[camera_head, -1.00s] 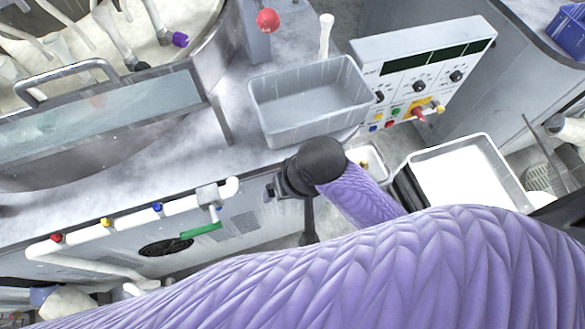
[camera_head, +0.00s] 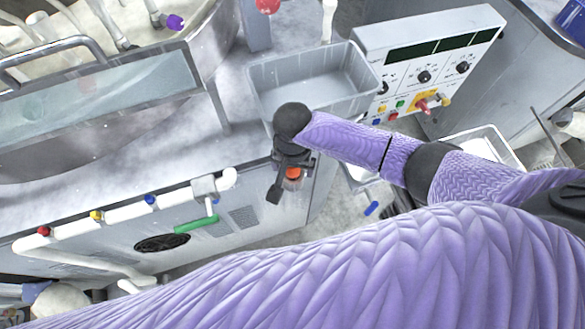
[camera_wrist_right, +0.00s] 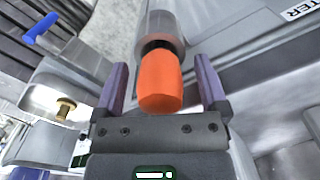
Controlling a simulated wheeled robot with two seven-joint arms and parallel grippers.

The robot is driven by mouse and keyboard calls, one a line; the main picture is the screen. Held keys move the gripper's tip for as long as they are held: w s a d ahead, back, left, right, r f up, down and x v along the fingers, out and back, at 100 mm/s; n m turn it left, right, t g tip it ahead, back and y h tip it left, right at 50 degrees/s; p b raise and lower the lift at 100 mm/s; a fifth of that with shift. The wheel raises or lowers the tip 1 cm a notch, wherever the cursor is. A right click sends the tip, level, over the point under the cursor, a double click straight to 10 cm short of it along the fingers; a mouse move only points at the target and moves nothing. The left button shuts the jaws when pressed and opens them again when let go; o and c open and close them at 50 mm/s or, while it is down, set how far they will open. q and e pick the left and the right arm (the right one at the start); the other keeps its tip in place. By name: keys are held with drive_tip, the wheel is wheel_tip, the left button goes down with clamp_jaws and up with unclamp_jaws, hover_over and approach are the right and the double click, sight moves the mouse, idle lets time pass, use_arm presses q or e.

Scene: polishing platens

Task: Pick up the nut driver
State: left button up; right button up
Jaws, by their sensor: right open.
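An orange handle, which looks like the nut driver (camera_wrist_right: 161,82), shows in the right wrist view, its far end in a grey cylindrical holder (camera_wrist_right: 165,25). The orange handle also shows in the head view (camera_head: 293,173), partly covered by my gripper at the machine's front edge. My right gripper (camera_head: 285,182) is open. In the right wrist view its two fingers (camera_wrist_right: 162,72) stand on either side of the handle, with gaps showing. The tool's shaft is hidden. My left gripper is not in view.
A grey bin (camera_head: 325,88) stands on the machine top just behind my right gripper, beside the control panel (camera_head: 430,65). Valve pipes with a green lever (camera_head: 196,223) lie left. A blue handle (camera_head: 371,208) lies lower right, near a white tray (camera_head: 490,140).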

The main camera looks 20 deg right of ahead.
drive_tip(key=shift+c, duration=0.9)
clamp_jaws()
drive_tip(key=shift+r, duration=0.15)
wheel_tip(320, 180, up, 10)
drive_tip(key=p, duration=0.3)
drive_tip(key=shift+p, duration=0.4)
use_arm(q)
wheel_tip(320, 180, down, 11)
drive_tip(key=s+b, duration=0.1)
drive_tip(key=b, duration=1.3)
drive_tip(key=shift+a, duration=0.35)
use_arm(e)
drive_tip(key=d+n, duration=0.1)
drive_tip(key=n, duration=0.1)
drive_tip(key=d+r+n, duration=0.1)
drive_tip(key=d, duration=0.1)
drive_tip(key=d+r+n, duration=0.1)
drive_tip(key=n, duration=0.1)
drive_tip(key=shift+w+d+r+n, duration=0.1)
drive_tip(key=shift+w+d+n, duration=0.2)
drive_tip(key=shift+w+d, duration=0.1)
